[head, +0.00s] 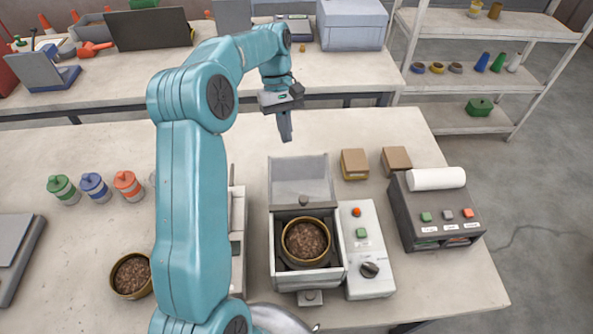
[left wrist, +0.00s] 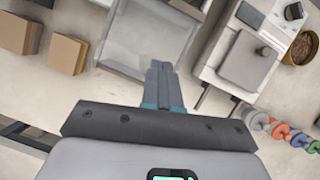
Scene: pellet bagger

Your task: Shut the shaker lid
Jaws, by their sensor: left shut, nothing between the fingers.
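The shaker (head: 277,250) stands on the near table, with a round brass-rimmed sieve (head: 305,240) of brown pellets inside. Its clear lid (head: 298,178) is open, standing up at the back of the shaker. A small dark knob sits low on the lid. The lid also shows in the left wrist view (left wrist: 150,38), just beyond my fingers. My left gripper (head: 286,138) is shut and empty, pointing down above and behind the lid's top edge. Its closed fingers show in the left wrist view (left wrist: 160,68). I cannot tell any contact with the lid. My right gripper is out of view.
A control box (head: 365,245) with buttons and a knob adjoins the shaker's right side. Two small cardboard boxes (head: 354,163) (head: 396,159) lie behind it. A dark sealer with a white roll (head: 437,208) stands right. A pellet bowl (head: 131,275) and several capped bottles (head: 95,186) are left.

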